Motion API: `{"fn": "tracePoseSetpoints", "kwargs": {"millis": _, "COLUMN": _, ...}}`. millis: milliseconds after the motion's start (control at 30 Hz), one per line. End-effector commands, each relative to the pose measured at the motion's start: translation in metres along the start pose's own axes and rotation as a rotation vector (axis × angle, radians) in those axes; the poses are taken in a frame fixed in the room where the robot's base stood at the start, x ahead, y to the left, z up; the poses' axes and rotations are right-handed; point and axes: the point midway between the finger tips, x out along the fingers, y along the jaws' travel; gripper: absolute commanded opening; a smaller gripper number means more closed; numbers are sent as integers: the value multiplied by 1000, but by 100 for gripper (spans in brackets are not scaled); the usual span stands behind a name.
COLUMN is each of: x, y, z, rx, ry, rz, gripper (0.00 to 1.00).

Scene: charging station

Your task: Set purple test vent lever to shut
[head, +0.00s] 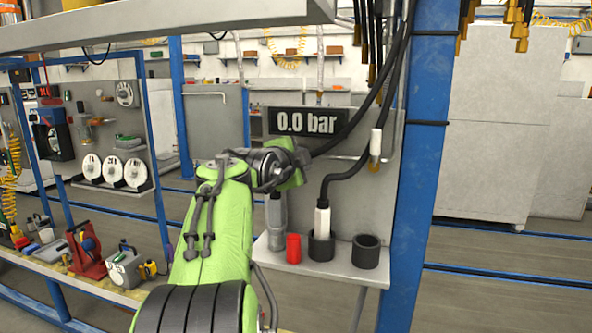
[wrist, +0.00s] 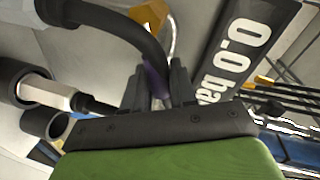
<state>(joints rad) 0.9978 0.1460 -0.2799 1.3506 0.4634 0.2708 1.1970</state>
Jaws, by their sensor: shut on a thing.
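The purple test vent lever (wrist: 156,80) shows in the wrist view as a short purple piece between the dark fingers of my gripper (wrist: 158,77). My gripper is shut on it. A thick black hose (wrist: 130,22) passes close by the lever and hides part of that area. In the head view my green wrist is up against the grey panel (head: 362,215), below the display, and hides the lever and the fingertips. I cannot tell the lever's exact angle.
The display (head: 306,122) reads 0.0 bar. Below my gripper, a shelf (head: 318,270) carries a red cup (head: 293,248) and black cups (head: 365,251), one holding a white-ended hose (head: 323,220). A blue post (head: 419,170) stands to the right.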

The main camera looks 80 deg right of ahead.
Motion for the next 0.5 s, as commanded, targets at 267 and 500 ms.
{"fn": "tracePoseSetpoints", "kwargs": {"millis": 267, "x": 3, "y": 15, "z": 2, "rx": 206, "ry": -41, "rz": 2, "gripper": 0}}
{"fn": "tracePoseSetpoints", "kwargs": {"millis": 500, "x": 4, "y": 20, "z": 3, "rx": 320, "ry": -63, "rz": 3, "gripper": 0}}
